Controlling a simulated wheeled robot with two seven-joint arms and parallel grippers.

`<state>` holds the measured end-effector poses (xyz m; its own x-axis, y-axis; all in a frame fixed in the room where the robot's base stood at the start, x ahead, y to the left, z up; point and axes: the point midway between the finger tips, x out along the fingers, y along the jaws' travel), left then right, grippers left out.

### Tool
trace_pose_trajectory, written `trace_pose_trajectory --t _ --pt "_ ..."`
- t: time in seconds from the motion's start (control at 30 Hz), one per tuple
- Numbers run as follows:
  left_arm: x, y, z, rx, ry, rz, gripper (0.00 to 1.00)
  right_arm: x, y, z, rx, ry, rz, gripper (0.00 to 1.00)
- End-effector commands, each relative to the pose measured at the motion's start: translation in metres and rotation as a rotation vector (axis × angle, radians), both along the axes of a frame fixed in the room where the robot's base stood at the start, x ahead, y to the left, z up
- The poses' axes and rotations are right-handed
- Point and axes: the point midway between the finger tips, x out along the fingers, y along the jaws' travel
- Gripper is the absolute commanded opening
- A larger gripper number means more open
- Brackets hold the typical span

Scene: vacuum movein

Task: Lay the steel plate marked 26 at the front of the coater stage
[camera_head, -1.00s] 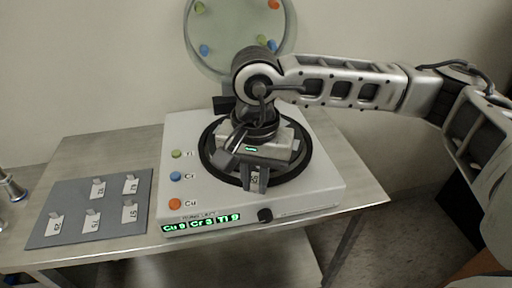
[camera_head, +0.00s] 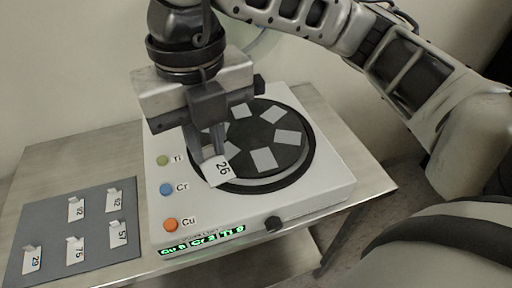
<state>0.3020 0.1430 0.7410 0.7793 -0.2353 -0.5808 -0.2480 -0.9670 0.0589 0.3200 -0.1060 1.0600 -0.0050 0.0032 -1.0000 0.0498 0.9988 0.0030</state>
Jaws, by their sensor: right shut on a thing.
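The plate marked 26 (camera_head: 218,171) is a small pale tag-like piece. My right gripper (camera_head: 209,150) points down with its fingers shut on it. The plate is over the left front rim of the coater stage (camera_head: 297,162), a round dark disc on a white machine. I cannot tell whether the plate touches the disc. Several light grey squares, one at the front (camera_head: 263,159), lie around the disc. The gripper hides part of the disc's left side. My left gripper is not in view.
A grey mat (camera_head: 100,250) at left holds several numbered plates. The steel table's (camera_head: 345,140) right side is bare.

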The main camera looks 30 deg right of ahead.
Motion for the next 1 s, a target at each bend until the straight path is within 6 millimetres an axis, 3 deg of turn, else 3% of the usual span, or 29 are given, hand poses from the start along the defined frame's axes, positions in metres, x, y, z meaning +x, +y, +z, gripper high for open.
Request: trace_pose_trajectory --t 0.27,0.6,0.8,1.0 --pt "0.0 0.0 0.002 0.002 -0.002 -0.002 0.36 0.0 -0.009 0.002 -0.004 -0.002 -0.191 0.0" --pt "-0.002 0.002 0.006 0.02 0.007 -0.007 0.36 0.035 -0.082 -0.033 -0.008 0.0 -0.198 0.0" --pt "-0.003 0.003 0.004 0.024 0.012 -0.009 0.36 0.047 -0.108 -0.07 -0.007 0.001 -0.191 0.0" --pt "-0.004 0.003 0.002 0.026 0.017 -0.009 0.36 0.053 -0.118 -0.085 -0.005 -0.002 -0.186 0.0"
